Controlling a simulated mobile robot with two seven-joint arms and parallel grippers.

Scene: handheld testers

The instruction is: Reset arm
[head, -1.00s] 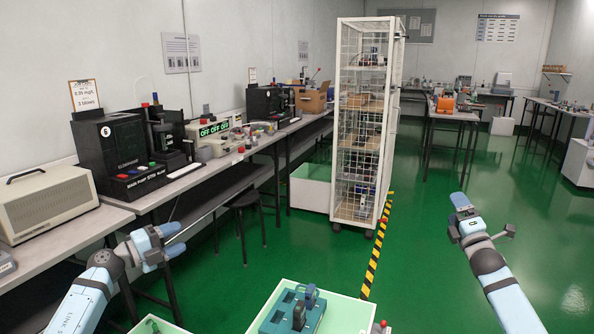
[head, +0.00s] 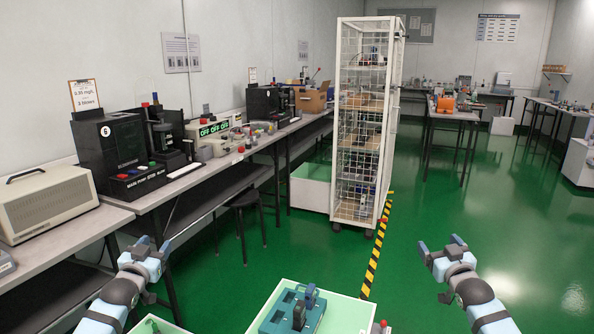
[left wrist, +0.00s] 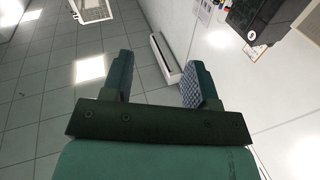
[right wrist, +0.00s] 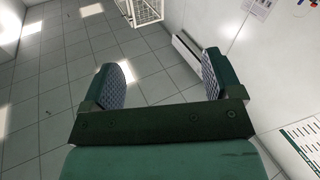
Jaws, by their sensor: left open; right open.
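My left gripper (head: 153,247) is open and empty, raised at the lower left of the head view in front of the long workbench. Its two parted fingers also show in the left wrist view (left wrist: 160,85), with nothing between them. My right gripper (head: 440,246) is open and empty over the green floor at the lower right of the head view. Its parted fingers also show in the right wrist view (right wrist: 160,85), with nothing between them. Both grippers point up and away and touch nothing.
A teal case with dark handles (head: 312,318) sits on a pale green-topped surface (head: 262,306) at the bottom middle. The workbench (head: 180,184) with testers runs along the left wall. A white wire-mesh cage (head: 362,120) stands ahead. The floor at right is open.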

